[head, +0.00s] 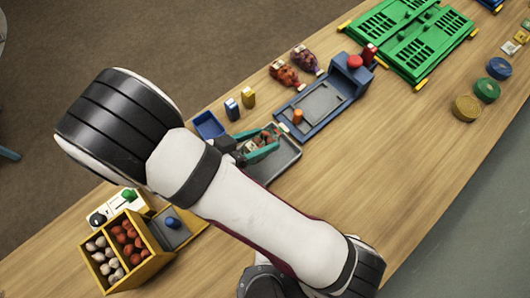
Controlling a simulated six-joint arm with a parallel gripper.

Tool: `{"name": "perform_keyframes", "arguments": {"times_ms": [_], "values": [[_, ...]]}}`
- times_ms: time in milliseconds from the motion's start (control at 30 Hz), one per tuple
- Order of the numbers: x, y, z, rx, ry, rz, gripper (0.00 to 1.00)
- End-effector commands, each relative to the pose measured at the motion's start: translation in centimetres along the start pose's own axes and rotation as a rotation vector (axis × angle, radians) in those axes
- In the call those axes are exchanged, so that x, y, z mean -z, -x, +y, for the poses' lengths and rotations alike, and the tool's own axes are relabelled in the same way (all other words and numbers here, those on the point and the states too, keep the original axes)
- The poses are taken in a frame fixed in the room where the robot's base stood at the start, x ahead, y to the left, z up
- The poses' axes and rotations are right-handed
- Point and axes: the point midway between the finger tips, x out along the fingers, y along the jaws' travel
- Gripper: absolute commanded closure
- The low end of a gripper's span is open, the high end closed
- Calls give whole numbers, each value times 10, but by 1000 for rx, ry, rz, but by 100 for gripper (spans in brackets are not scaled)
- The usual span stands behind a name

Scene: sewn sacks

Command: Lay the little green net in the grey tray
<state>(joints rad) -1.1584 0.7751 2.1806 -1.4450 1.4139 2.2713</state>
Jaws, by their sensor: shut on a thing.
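My gripper (264,143) has teal fingers and is over the grey tray (284,165), just beyond my forearm. It is shut on a small net (266,137) with reddish contents and a pale tag at one end. The net's green colour is hard to make out between the teal fingers. I cannot tell whether the net touches the tray floor. My arm hides the near left part of the tray.
A blue bin (209,125), blue and yellow small packs and a blue scale-like stand (318,105) are close around the tray. Two filled nets (285,73) lie behind. A green crate (410,38) is at upper right, a divided yellow box (125,250) at lower left. Table right of the tray is clear.

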Motion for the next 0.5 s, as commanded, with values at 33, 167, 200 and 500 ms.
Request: {"name": "perform_keyframes", "arguments": {"times_ms": [33,167,200,500], "values": [[-10,-5,-2,-3,6,1,100],[-32,-17,-8,-4,4,1,100],[-41,-21,-11,-4,5,1,100],[-58,-30,-16,-1,0,0,100]]}}
